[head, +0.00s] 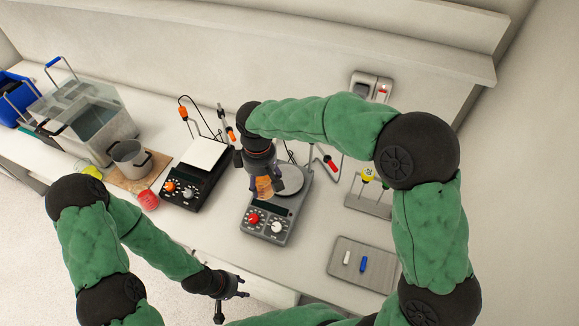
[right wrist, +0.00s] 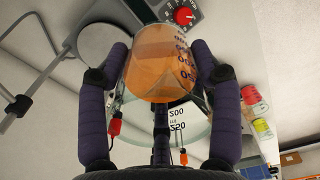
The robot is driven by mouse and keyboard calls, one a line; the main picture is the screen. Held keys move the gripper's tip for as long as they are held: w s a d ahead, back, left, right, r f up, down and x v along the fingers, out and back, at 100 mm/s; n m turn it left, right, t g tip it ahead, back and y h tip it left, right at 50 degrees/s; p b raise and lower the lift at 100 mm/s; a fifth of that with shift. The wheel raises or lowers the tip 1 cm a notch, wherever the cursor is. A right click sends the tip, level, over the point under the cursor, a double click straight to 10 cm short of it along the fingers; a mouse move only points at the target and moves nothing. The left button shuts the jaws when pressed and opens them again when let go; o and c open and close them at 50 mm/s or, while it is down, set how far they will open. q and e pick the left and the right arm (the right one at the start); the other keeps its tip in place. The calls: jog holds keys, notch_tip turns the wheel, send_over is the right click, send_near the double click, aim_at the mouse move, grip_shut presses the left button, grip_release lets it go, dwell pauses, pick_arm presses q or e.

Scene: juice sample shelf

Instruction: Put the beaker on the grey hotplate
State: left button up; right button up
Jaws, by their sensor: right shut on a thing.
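My right gripper (head: 262,176) is shut on the beaker (head: 264,188), a clear glass with orange liquid. In the right wrist view the beaker (right wrist: 160,68) sits between both dark fingers, with its printed scale showing. The grey hotplate (head: 262,225) has a round plate (head: 290,179), a red knob and a white knob. In the head view the beaker overlaps the left part of this hotplate; I cannot tell whether it touches. The right wrist view shows the round plate (right wrist: 85,42) beside the beaker. My left gripper (head: 232,297) is open and empty near the table's front edge.
A black hotplate (head: 190,192) with a white square top stands left of the grey one. Further left are a metal pot (head: 130,158), a red-capped container (head: 148,199) and a clear tank (head: 100,122). A tray (head: 345,277) with small bars lies right.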

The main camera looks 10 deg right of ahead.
jog(key=shift+w+d+r, duration=0.1)
jog(key=shift+w+d, duration=0.15)
jog(key=shift+w, duration=0.3)
jog(key=w+d+f, duration=0.2)
jog(key=w+f, duration=0.1)
jog(key=w+d+f, duration=0.5)
jog(key=w, duration=0.2)
jog(key=shift+d+f+p, duration=0.35)
jog(key=shift+f, duration=0.05)
jog(key=shift+w+d+f, duration=0.15)
jog(key=shift+w+f, duration=0.1)
jog(key=shift+f, duration=0.15)
jog(key=shift+w+f, duration=0.1)
jog(key=shift+f, duration=1.5)
jog(key=shift+f, duration=0.2)
jog(key=o, duration=1.4)
